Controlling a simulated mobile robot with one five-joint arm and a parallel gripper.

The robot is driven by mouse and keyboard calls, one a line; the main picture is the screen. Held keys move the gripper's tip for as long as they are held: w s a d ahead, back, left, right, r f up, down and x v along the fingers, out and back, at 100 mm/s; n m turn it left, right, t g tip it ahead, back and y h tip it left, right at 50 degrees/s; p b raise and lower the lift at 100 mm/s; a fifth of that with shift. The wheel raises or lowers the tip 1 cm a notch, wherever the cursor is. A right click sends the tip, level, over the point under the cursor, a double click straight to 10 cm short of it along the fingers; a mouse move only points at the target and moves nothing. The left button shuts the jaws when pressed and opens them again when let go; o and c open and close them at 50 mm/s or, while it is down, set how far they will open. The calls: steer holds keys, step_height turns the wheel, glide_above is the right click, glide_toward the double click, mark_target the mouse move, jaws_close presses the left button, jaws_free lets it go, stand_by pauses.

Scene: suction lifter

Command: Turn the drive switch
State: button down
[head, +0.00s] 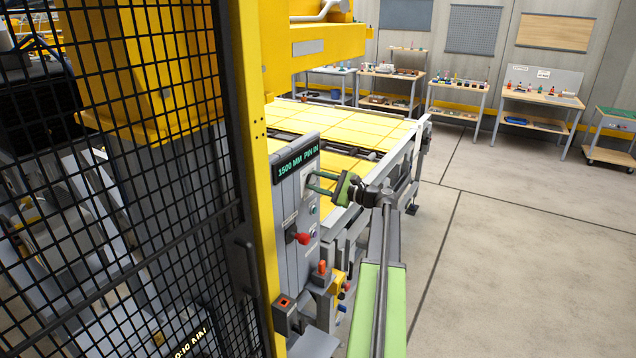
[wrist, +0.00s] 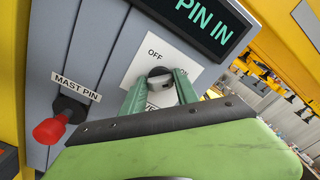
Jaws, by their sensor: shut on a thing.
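The drive switch (wrist: 160,82) is a dark round knob on a white plate (wrist: 143,62) on the grey control panel. Part of the word OFF shows at the plate's upper left, and other lettering is covered by my fingers. My gripper (wrist: 160,77) has its two green fingers on either side of the knob and is shut on it. In the head view my gripper (head: 311,181) reaches the panel from the right, just below the display, and hides the knob.
The display (head: 297,162) reads "1500 MM PIN IN". A red mast pin handle (wrist: 50,131) sticks out lower left of the switch. A yellow post and black mesh guard (head: 150,180) stand left. Floor at right is clear.

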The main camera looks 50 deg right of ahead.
steer(key=shift+n, duration=0.4)
steer(key=n, duration=0.3)
steer(key=shift+f+n, duration=0.1)
steer(key=shift+n, duration=0.3)
steer(key=n, duration=0.9)
steer(key=shift+f, duration=0.1)
steer(key=n, duration=0.4)
steer(key=shift+n, duration=0.3)
steer(key=c, duration=1)
jaws_free()
steer(key=shift+o, duration=0.2)
